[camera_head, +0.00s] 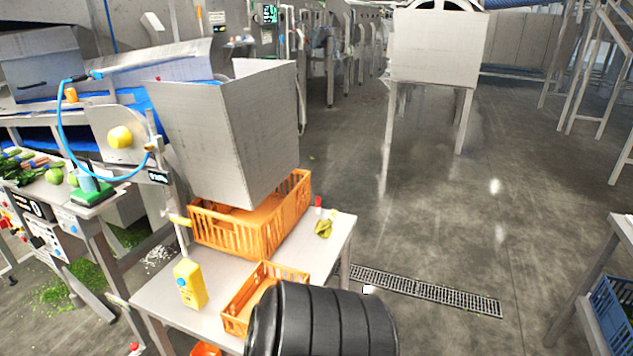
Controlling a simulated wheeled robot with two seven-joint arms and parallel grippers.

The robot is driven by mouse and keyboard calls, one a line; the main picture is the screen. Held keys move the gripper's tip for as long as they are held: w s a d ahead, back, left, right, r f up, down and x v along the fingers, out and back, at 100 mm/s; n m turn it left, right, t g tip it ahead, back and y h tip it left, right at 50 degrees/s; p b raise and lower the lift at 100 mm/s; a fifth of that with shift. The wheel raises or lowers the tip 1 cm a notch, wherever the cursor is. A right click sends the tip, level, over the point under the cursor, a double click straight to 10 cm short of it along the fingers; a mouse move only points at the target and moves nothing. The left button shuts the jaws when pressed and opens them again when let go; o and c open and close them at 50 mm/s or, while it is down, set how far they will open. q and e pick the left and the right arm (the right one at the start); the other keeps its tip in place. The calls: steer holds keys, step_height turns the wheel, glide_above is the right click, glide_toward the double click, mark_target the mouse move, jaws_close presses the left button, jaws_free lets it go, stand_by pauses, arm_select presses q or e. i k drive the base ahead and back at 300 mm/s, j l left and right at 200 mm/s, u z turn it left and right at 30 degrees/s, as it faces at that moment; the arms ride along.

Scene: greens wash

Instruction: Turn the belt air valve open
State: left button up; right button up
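A small yellow lever (178,219) sits on a thin grey upright post (181,235) at the near left, beside the orange crate. It looks like the belt air valve's handle, but it is too small to tell how it is set. A blue air hose (62,135) loops from the belt frame to a fitting (151,147) higher on the post. A small dark display (158,177) is just below that fitting. Neither of my grippers shows in the head view.
A steel table (155,300) holds a yellow jug (189,284), a large orange crate (296,205) under a grey chute (262,125), and a smaller orange crate (236,322). A green-based scale (93,194) stands left. Open floor (450,220) lies right, with a drain grate (425,290).

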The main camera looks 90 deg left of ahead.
mark_target(181, 220)
steer(key=i+u, duration=0.25)
steer(key=u, duration=0.25)
steer(key=i+u, duration=0.25)
steer(key=u, duration=0.2)
steer(key=i+l+u, duration=0.15)
steer(key=u, duration=0.35)
steer(key=i+u, duration=0.2)
steer(key=u, duration=0.3)
steer(key=i+l+u, duration=0.1)
steer(key=u, duration=0.35)
steer(key=i+l+u, duration=0.15)
steer(key=u, duration=0.35)
steer(key=i+l+u, duration=0.2)
steer(key=u, duration=0.25)
